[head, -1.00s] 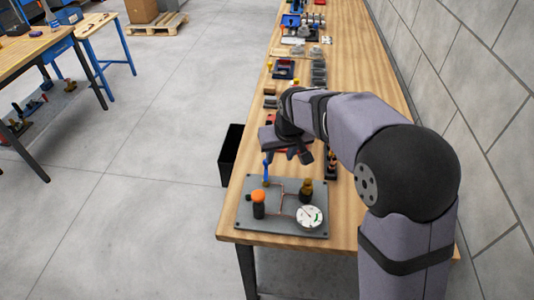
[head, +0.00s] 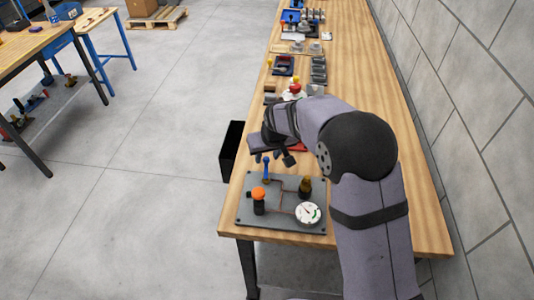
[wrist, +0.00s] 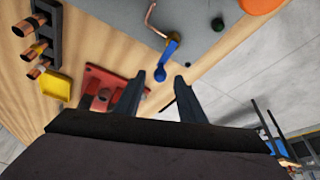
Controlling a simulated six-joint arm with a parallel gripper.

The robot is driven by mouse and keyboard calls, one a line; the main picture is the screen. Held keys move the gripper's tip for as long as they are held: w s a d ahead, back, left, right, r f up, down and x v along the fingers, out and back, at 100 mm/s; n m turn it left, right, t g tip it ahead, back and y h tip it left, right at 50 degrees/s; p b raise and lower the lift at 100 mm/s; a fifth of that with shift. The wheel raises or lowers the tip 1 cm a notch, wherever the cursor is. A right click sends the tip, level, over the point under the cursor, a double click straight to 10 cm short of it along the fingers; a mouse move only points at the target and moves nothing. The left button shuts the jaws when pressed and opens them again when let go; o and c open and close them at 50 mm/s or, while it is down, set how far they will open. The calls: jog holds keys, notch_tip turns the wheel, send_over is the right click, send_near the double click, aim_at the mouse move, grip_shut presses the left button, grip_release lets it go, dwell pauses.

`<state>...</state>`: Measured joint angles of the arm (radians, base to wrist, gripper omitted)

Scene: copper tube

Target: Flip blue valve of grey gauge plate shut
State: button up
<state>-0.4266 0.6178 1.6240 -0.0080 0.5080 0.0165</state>
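The grey gauge plate (head: 280,229) lies at the near end of the bench. Its blue valve (head: 266,168) has a lever standing upright at the plate's far left part. In the wrist view the blue valve (wrist: 169,54) shows just beyond and between my fingertips, on the edge side of the grey plate (wrist: 200,22). My gripper (head: 272,158) hovers just behind the valve in the head view. I cannot tell whether a finger touches the lever.
The plate also bears an orange-capped valve (head: 258,195), a white dial gauge (head: 308,213) and a brass fitting (head: 304,188). A red block (wrist: 103,88) and a black rack of copper pieces (wrist: 42,45) stand near my gripper. A black bin (head: 232,150) stands left of the bench.

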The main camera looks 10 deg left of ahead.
jog(key=shift+w+a+f, duration=0.1)
jog(key=shift+w+f, duration=0.1)
jog(key=shift+f, duration=0.3)
grip_shut()
jog(key=shift+d+m, duration=0.2)
jog(key=shift+m, duration=0.5)
grip_release()
jog(key=shift+r, duration=0.1)
